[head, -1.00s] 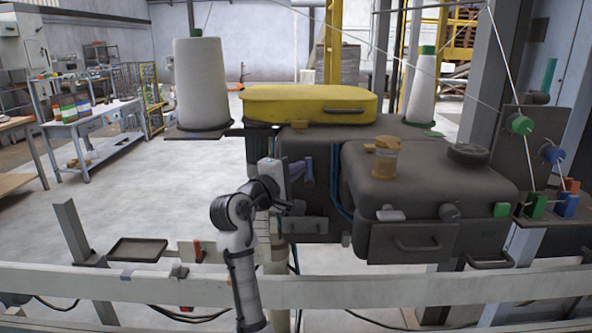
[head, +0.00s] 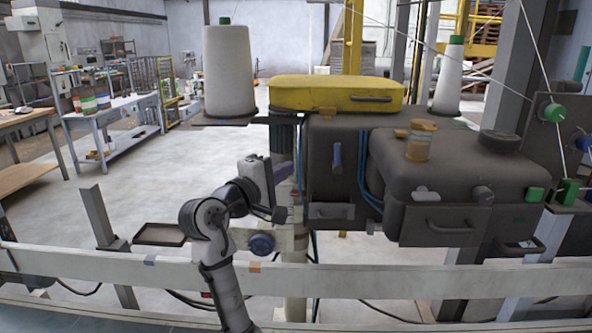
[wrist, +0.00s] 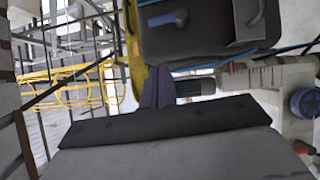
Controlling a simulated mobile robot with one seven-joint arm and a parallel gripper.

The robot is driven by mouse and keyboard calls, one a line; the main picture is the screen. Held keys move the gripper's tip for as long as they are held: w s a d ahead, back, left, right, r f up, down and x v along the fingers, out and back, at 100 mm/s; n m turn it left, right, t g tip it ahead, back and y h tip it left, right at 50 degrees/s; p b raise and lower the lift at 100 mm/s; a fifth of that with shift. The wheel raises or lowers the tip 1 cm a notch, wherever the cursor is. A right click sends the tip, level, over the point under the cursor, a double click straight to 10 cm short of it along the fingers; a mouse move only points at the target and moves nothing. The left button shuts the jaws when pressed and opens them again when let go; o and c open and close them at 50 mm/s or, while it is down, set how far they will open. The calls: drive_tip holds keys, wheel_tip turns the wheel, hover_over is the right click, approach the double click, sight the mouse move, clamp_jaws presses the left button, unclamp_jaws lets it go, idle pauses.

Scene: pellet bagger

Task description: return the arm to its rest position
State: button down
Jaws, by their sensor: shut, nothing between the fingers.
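My gripper (head: 283,166) is at the left of the dark machine (head: 440,185), in front of a pale post, with its arm bent up from below. A gap shows between the gripper and the machine's front in the head view.
A pale rail (head: 400,285) runs across the front. A blue knob (head: 262,244) sits just right of my arm. A dark tray (head: 160,234) lies left of it. A yellow lid (head: 336,92) and a white spool (head: 228,75) stand above. Open floor (head: 120,190) lies left.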

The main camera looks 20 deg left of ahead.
drive_tip(key=shift+s, duration=0.35)
